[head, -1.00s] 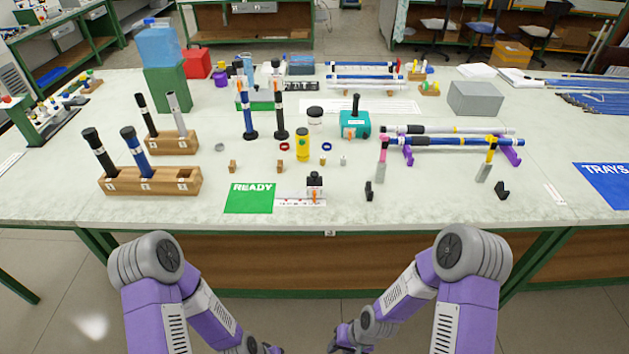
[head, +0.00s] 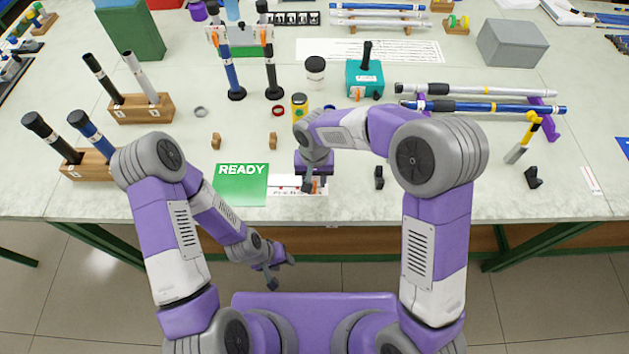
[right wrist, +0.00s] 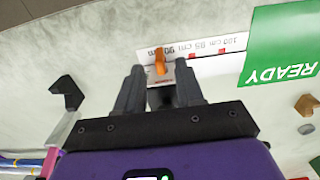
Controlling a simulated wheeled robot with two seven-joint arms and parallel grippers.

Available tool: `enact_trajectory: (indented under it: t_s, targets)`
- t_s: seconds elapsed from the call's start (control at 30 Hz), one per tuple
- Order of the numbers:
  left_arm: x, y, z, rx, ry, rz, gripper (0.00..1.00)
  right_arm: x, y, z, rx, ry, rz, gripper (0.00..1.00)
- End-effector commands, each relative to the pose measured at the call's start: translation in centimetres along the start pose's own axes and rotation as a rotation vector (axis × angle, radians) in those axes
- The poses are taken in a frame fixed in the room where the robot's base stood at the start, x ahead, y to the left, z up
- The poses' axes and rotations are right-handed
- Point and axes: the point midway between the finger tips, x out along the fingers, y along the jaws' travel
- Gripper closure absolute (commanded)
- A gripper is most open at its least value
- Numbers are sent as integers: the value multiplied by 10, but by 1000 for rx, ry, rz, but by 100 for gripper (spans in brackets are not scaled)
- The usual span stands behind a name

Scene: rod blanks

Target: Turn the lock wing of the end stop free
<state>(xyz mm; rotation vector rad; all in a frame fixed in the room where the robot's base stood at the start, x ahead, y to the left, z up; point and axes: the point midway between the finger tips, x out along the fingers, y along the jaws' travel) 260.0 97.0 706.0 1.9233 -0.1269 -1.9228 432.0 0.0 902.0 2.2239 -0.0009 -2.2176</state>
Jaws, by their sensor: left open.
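The end stop (right wrist: 183,73) is a small grey block on the printed scale strip, with an orange lock wing (right wrist: 160,62) pointing away from my right gripper in the right wrist view. In the head view my right arm hides most of it, and a bit of the orange wing (head: 315,186) shows. My right gripper (right wrist: 160,84) is over the end stop, its two dark fingers apart, with the wing just beyond the gap between the tips. I cannot tell whether they touch the block. My left gripper (head: 277,275) is open and empty, low in front of the table.
The scale strip (right wrist: 205,47) lies beside the green READY mat (head: 240,185). Small black holders (head: 379,177) and a rack of rods (head: 487,106) stand to the right. Wooden rod blocks (head: 141,108) stand to the left. The table's front edge is mostly clear.

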Motion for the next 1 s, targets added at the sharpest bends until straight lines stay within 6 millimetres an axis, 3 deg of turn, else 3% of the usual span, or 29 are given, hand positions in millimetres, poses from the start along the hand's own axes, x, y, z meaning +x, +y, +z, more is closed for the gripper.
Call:
enact_trajectory:
  t_s: [0.1,0.3,0.63,0.87,1.0]
  targets:
    - [5,-2,0,0,0,0,57,23,1,1,0,-4,2,63]
    - [8,-3,-1,0,1,0,57,43,1,0,1,-3,0,63]
    - [8,-3,-1,0,1,0,57,46,0,0,0,-1,-1,63]
    - [8,-3,-1,0,1,0,57,45,0,0,0,-1,-1,98]
    - [8,-3,-1,0,1,0,57,45,0,0,0,-1,-1,100]
